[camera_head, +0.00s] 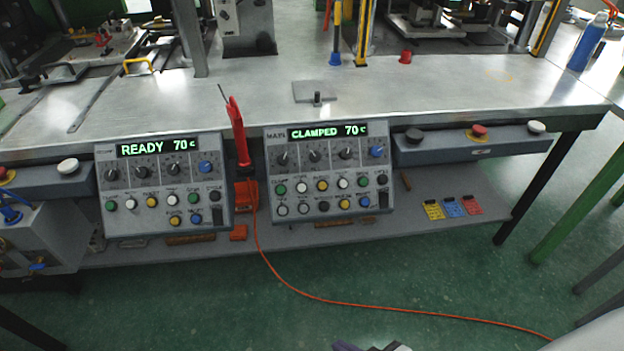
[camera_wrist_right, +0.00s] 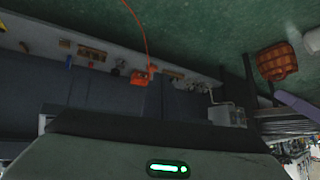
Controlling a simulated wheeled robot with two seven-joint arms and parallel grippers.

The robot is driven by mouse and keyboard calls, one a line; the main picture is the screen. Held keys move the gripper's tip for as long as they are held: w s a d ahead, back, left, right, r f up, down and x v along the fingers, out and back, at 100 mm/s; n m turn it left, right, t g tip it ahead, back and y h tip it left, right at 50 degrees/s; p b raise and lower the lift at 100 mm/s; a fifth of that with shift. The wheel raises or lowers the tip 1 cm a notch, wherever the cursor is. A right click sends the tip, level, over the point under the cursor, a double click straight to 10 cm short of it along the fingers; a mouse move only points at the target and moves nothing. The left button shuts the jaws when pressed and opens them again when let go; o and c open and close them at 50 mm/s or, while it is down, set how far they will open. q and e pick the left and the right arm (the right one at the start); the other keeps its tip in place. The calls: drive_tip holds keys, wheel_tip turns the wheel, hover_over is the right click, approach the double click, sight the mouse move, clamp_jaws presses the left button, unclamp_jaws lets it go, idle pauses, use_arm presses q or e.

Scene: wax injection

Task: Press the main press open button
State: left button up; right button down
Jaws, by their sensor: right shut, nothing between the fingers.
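The main press control panel (camera_head: 328,165) hangs on the front of the bench, right of centre. Its display reads CLAMPED 70 c. Below a row of knobs it has two rows of small round buttons in green, white, yellow, blue and black. The button labels are too small to read surely, so I cannot tell which one is open. My right gripper (camera_head: 372,347) just shows at the bottom edge in the head view, well below and in front of the panel, touching nothing. It is shut and empty. My left gripper is out of view.
A second panel (camera_head: 160,185) reading READY 70 c is to the left. A red-handled tool (camera_head: 237,130) stands between the panels, and an orange cord (camera_head: 300,288) runs down to the floor. A grey button box (camera_head: 460,145) is to the right. The space before the main panel is clear.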

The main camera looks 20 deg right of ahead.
use_arm(q)
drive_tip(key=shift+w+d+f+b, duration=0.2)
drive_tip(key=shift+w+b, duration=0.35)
drive_tip(key=shift+b, duration=0.4)
use_arm(e)
drive_tip(key=w+d+r+m+t+h, duration=0.2)
drive_tip(key=w+d+r+m+t, duration=0.3)
drive_tip(key=w+d+r, duration=0.4)
drive_tip(key=w+d+r+m+t+h, duration=0.3)
drive_tip(key=w+d+r+m+t, duration=0.2)
drive_tip(key=w, duration=0.8)
drive_tip(key=d+r+m, duration=0.2)
drive_tip(key=d+r, duration=0.2)
drive_tip(key=shift+w+r+h, duration=0.2)
drive_tip(key=shift+w+h, duration=0.1)
